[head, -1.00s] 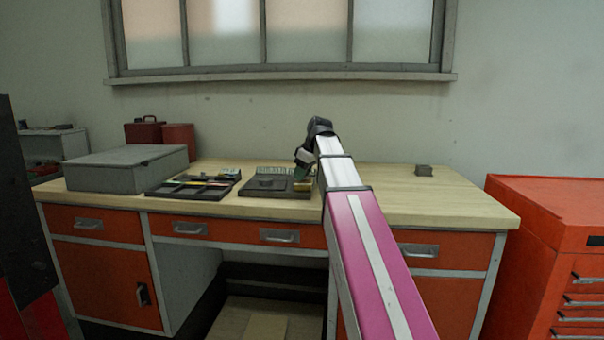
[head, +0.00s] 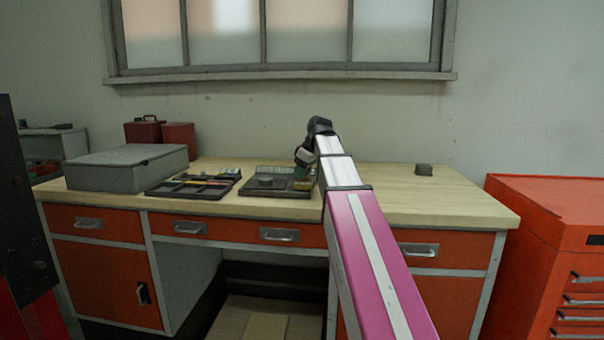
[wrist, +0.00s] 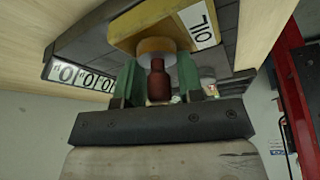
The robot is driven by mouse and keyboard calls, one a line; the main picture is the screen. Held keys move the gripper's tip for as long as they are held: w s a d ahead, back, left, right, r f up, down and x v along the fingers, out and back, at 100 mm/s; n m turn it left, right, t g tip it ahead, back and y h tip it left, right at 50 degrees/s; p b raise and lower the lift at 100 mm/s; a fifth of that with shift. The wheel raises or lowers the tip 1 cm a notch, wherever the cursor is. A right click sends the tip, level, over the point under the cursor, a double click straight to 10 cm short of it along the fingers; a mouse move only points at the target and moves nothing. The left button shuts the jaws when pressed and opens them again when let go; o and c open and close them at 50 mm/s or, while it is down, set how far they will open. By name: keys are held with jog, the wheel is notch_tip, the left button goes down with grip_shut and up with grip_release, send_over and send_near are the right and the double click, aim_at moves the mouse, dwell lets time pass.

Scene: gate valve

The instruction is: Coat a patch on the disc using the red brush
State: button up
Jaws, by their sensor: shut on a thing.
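My gripper (wrist: 159,82) is shut on the red brush (wrist: 158,84), whose dark red body shows between the green fingers in the wrist view. In the head view my gripper (head: 303,160) is low over the right end of a dark tray (head: 256,192), and the brush cannot be made out. A grey disc-like piece (head: 266,182) lies on that tray, left of my gripper.
A second dark tray (head: 165,189) with tools lies to the left, beside a grey case (head: 127,167).

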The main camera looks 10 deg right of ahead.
jog(key=shift+r, duration=3.5)
